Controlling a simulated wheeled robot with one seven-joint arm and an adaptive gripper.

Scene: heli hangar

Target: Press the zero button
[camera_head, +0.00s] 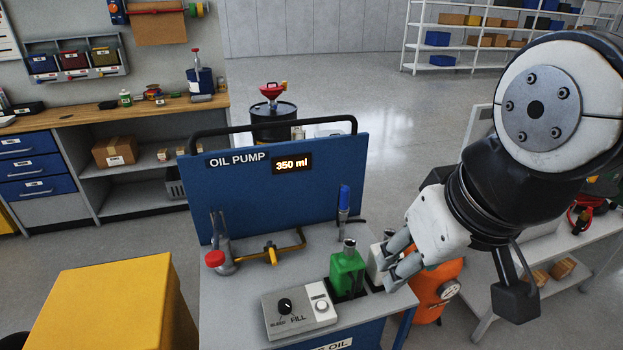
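A grey control box (299,311) sits at the front of the pump bench. The blue OIL PUMP panel (240,195) stands behind, with a lit display (292,164) reading 350 ml. My gripper (389,264) is right of the box and above the bench's right side. Its fingers are apart, near a pale container (376,262) partly hidden behind them.
A green bottle (346,273) stands between the box and my gripper. A yellow cabinet (110,305) is at left, an orange tank (436,290) at right.

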